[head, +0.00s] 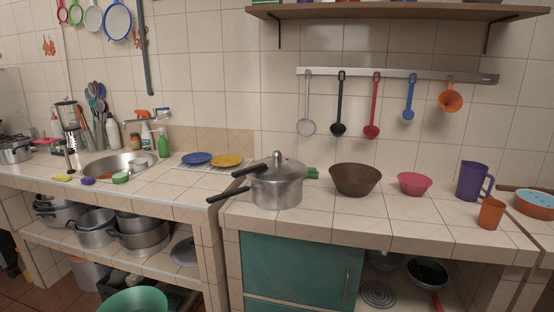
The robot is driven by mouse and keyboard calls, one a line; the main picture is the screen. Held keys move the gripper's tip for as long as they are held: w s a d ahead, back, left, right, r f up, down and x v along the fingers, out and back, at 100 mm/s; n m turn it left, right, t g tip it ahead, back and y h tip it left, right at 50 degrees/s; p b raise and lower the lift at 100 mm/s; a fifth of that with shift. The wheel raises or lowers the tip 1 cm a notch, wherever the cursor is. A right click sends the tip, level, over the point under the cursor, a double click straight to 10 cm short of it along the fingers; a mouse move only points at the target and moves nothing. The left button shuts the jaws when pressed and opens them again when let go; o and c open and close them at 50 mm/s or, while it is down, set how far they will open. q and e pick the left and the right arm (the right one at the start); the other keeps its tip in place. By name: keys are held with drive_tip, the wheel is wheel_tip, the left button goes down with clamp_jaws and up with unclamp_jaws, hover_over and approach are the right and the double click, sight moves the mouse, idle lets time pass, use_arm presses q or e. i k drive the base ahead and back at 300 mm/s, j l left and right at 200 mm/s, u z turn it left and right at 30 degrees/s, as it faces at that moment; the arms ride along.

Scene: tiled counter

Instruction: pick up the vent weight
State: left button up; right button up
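A silver pressure cooker (277,188) stands on the tiled counter near the middle of the head view. Its lid is on, and two black handles point left. A small grey knob-like piece (278,157) sits upright on top of the lid; it looks like the vent weight, though it is too small to tell for sure. Neither of my grippers shows in the head view.
A brown bowl (355,180), a pink bowl (414,184), a purple jug (473,181) and an orange cup (491,213) stand right of the cooker. Ladles hang from a rail (400,75) above. The counter in front of the bowls is clear. A sink (112,163) lies left.

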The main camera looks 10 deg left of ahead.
sight(276, 155)
drive_tip(key=i+j, duration=1.25)
drive_tip(key=j, duration=0.15)
